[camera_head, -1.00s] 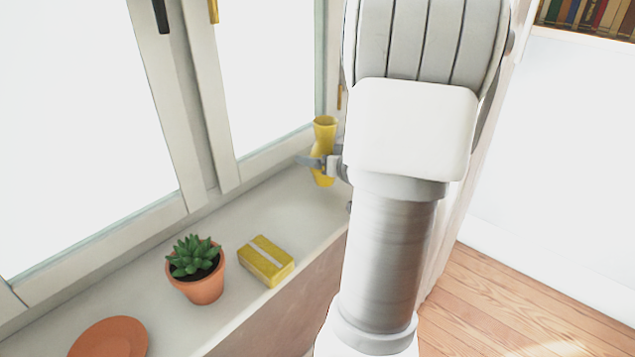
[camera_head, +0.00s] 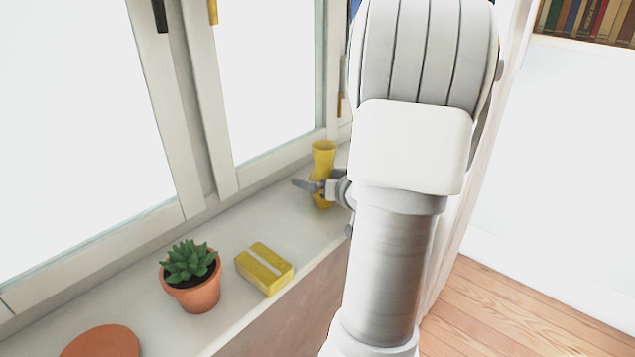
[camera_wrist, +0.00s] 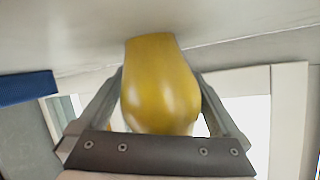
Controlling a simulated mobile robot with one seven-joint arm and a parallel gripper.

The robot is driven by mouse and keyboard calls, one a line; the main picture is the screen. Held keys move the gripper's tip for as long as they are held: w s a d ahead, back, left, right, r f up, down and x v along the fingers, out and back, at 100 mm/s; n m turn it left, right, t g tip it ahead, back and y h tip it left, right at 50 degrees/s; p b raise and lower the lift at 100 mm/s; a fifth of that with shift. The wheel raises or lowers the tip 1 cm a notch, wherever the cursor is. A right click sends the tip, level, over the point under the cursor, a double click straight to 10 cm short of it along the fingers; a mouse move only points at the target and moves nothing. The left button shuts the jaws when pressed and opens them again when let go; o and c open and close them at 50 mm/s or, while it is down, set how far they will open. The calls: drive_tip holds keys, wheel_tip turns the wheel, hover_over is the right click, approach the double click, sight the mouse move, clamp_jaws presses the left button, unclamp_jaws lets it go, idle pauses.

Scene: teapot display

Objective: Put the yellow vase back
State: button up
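The yellow vase (camera_head: 323,160) is upright at the far end of the white window sill (camera_head: 315,232), close to the window frame. My gripper (camera_head: 318,187) reaches in from the right with its fingers around the vase's lower middle. In the wrist view the vase (camera_wrist: 160,95) fills the space between the two fingers of my gripper (camera_wrist: 160,76), which press against its sides. The vase's base is at or just above the sill; I cannot tell if it touches. My arm hides part of the scene to the right of the vase.
A yellow box with a pale band (camera_head: 265,268), a succulent in a terracotta pot (camera_head: 193,291) and a round terracotta plate (camera_head: 100,343) stand nearer on the sill. The sill between box and vase is clear. Window frames (camera_head: 205,110) border it on the left.

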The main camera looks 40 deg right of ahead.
drive_tip(key=shift+r, duration=0.1)
drive_tip(key=shift+s+r, duration=0.2)
drive_tip(key=shift+r, duration=0.05)
drive_tip(key=p+v, duration=0.4)
drive_tip(key=v, duration=0.6)
drive_tip(key=shift+s+r, duration=0.1)
drive_tip(key=shift+s, duration=0.2)
drive_tip(key=shift+s+a+r, duration=0.1)
drive_tip(key=shift+s+a, duration=0.05)
drive_tip(key=shift+s, duration=0.3)
